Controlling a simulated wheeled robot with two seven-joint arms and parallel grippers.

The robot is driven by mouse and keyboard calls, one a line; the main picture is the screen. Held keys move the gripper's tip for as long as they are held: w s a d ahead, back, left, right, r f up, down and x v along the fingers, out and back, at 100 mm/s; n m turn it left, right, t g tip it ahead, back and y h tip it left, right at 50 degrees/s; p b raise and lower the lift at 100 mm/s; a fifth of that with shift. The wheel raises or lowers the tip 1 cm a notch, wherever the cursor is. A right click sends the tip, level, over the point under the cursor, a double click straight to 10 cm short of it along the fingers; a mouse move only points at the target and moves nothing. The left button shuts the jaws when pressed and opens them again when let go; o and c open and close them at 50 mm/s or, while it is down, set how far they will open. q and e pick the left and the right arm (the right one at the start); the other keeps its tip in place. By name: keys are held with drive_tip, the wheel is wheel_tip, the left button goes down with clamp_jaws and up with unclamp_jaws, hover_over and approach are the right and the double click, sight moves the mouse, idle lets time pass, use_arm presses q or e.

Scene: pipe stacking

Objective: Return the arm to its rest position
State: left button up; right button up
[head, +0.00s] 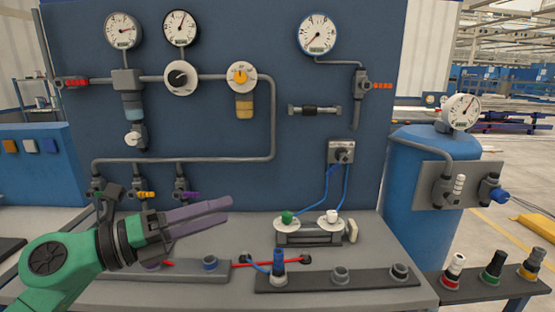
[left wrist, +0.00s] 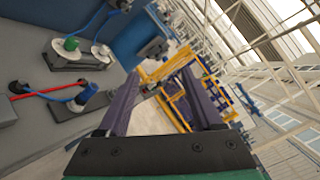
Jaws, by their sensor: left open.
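My left arm is green and comes in from the lower left of the head view. My left gripper (head: 226,209) has dark purple-grey fingers pointing right, with a gap between them and nothing held. It appears in front of the grey bench and below the panel's pipework. In the left wrist view the two fingers of the gripper (left wrist: 160,76) are spread apart with only the background between them. My right gripper is in neither view.
A grey bench (head: 235,290) carries dark strips with sockets and a blue plug (head: 278,265). Behind it stands a blue panel (head: 300,180) with gauges and pipes. A blue tank (head: 415,210) stands at right. A red cable (head: 245,264) lies near my left gripper.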

use_arm(q)
drive_tip(key=w+a+f+n+t+y, duration=0.3)
drive_tip(key=a+n+t+y, duration=0.3)
drive_tip(key=n, duration=0.6)
drive_tip(key=w+a+f+n+t+y, duration=0.3)
drive_tip(key=a+f+n+t+y, duration=0.25)
drive_tip(key=n, duration=0.65)
drive_tip(key=s+a+f+n+g+y, duration=0.1)
drive_tip(key=a+f+n+g+y, duration=0.2)
drive_tip(key=f, duration=0.3)
drive_tip(key=s+a+f+n+g+y, duration=0.2)
drive_tip(key=f+n+g+y, duration=0.15)
drive_tip(key=f, duration=0.25)
drive_tip(key=s+d+f+n+g+h, duration=0.35)
drive_tip(key=s+f+g, duration=0.75)
drive_tip(key=s+f, duration=0.75)
wheel_tip(320, 180, down, 19)
drive_tip(key=s+g+p, duration=0.1)
drive_tip(key=s+p, duration=0.1)
drive_tip(key=p, duration=0.2)
drive_tip(key=s+a+f+p, duration=0.1)
drive_tip(key=s+f, duration=0.5)
drive_tip(key=s, duration=0.2)
drive_tip(key=s+a+f+g+p, duration=0.1)
drive_tip(key=s+f+p, duration=0.1)
drive_tip(key=s+f, duration=0.3)
drive_tip(key=s+y, duration=0.1)
drive_tip(key=s, duration=0.3)
drive_tip(key=shift+f+g, duration=0.3)
drive_tip(key=shift+f, duration=0.05)
